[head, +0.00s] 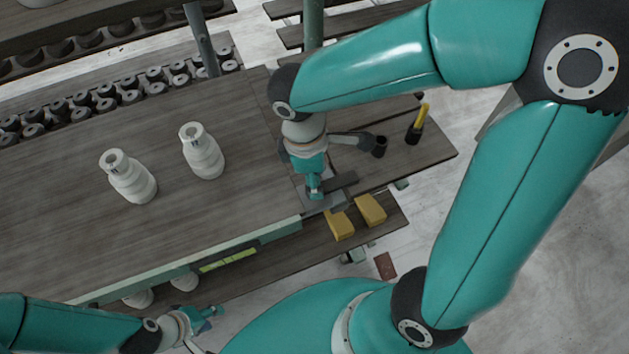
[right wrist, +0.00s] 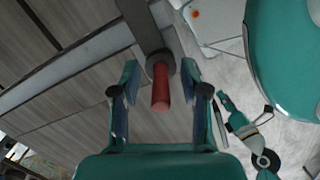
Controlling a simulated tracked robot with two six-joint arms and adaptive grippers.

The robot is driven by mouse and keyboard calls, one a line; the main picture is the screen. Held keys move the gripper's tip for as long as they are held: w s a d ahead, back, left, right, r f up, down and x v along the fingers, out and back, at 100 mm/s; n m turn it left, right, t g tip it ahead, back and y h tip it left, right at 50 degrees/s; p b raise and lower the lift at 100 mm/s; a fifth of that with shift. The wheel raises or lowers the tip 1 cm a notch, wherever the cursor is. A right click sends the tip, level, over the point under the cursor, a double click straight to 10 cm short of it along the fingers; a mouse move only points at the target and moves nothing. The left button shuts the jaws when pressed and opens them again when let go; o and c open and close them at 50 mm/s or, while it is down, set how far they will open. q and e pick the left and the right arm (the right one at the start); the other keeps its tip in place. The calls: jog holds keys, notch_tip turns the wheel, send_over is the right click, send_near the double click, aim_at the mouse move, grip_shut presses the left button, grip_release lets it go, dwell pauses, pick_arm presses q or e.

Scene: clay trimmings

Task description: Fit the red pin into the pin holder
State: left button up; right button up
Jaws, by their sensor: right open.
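The red pin (right wrist: 161,90) shows in the right wrist view, pointing toward the camera. Its far end is at a dark round holder (right wrist: 160,63) by a grey bar; I cannot tell how deep it sits. My right gripper (right wrist: 160,80) is open, one finger on each side of the pin, with gaps to both. In the head view my right gripper (head: 315,193) points down at the table's right end and hides the pin. My left gripper (head: 212,316) is low in front of the table, empty, and looks open. It also shows in the right wrist view (right wrist: 225,112).
Two white bottles (head: 203,151) stand on the wooden table (head: 80,235). A small black cup (head: 379,146) and a black holder with a yellow handle (head: 417,125) stand right of my right gripper. Yellow blocks (head: 370,210) lie on the lower shelf. The table's front left is clear.

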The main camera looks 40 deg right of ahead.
jog(key=shift+c, duration=0.3)
grip_shut()
jog(key=shift+r, duration=0.15)
